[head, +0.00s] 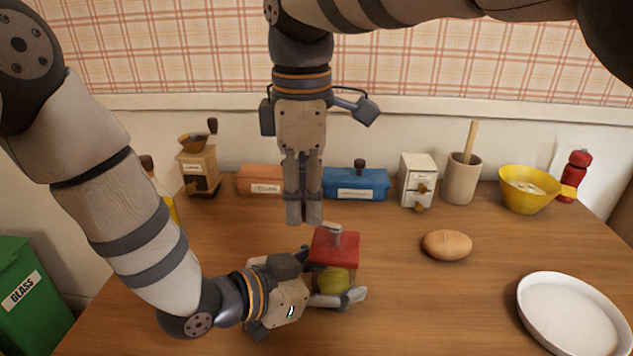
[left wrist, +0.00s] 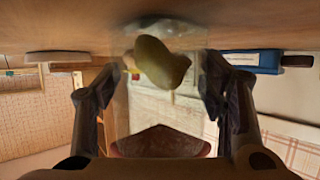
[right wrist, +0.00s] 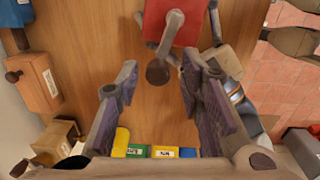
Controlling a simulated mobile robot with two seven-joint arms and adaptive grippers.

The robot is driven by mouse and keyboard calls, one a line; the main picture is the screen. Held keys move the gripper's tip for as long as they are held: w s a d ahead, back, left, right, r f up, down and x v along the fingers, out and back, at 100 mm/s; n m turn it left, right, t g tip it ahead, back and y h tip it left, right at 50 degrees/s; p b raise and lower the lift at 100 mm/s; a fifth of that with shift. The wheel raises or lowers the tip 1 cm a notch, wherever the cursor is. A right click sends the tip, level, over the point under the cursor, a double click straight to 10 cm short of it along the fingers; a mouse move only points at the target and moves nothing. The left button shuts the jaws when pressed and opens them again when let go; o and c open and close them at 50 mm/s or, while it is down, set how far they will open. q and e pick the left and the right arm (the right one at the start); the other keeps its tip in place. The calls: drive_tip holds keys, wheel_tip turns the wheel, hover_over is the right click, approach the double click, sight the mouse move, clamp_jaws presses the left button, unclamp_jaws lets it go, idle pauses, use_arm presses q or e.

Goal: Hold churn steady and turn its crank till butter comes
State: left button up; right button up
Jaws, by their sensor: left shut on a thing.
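The churn is a small clear jar (head: 333,279) with a red lid (head: 335,247) and a yellow lump inside, upright on the table. The lump (left wrist: 160,62) shows large in the left wrist view. My left gripper (head: 328,277) is shut on the jar from the left, a finger on each side. A grey crank (right wrist: 170,35) with a dark round knob (right wrist: 157,72) sits on the lid. My right gripper (head: 303,218) points down above and left of the lid. Its fingers are apart and empty in the right wrist view, with the knob beyond their tips.
A grinder (head: 200,170), terracotta box (head: 260,180), blue box (head: 356,184), white box (head: 417,180) and crock (head: 460,178) line the back. A yellow bowl (head: 528,190) and red-topped bottle (head: 574,175) stand right. A brown oval (head: 447,245) and white dish (head: 570,315) lie right of the churn.

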drive_tip(key=r, duration=0.7)
drive_tip(key=shift+s+r, duration=0.2)
drive_tip(key=shift+r, duration=0.1)
use_arm(q)
drive_tip(key=o, duration=1.6)
drive_tip(key=shift+c, duration=0.2)
